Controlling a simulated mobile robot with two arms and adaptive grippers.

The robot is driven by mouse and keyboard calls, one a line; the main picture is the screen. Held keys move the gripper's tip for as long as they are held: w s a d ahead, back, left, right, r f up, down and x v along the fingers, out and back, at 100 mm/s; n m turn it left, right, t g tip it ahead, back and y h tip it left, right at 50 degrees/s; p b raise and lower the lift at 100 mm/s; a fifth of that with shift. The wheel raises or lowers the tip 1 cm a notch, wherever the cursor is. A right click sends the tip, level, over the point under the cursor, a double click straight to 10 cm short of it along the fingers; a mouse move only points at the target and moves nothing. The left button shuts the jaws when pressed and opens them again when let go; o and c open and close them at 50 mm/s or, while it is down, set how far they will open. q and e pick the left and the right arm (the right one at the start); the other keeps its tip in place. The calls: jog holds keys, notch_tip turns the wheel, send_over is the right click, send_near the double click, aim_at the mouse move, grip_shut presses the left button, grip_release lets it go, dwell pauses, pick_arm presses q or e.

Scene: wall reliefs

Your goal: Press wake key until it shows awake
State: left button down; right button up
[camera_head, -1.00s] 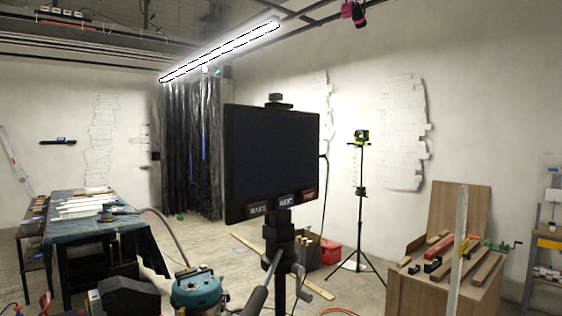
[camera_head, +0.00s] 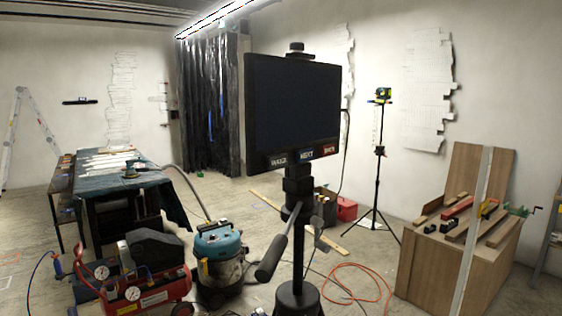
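A dark flat screen (camera_head: 295,102) stands upright on a black tripod post in the middle of the view. Its face is blank and dark, with no readable text. A crank handle and a lever stick out from the post below. Neither of my grippers shows in the head view.
A red compressor (camera_head: 135,292) and a teal-topped vacuum (camera_head: 219,247) stand on the floor at the left. A cloth-covered table (camera_head: 150,180) is behind them. A wooden bench (camera_head: 440,265) is at the right. An orange hose (camera_head: 350,268) lies right of the post.

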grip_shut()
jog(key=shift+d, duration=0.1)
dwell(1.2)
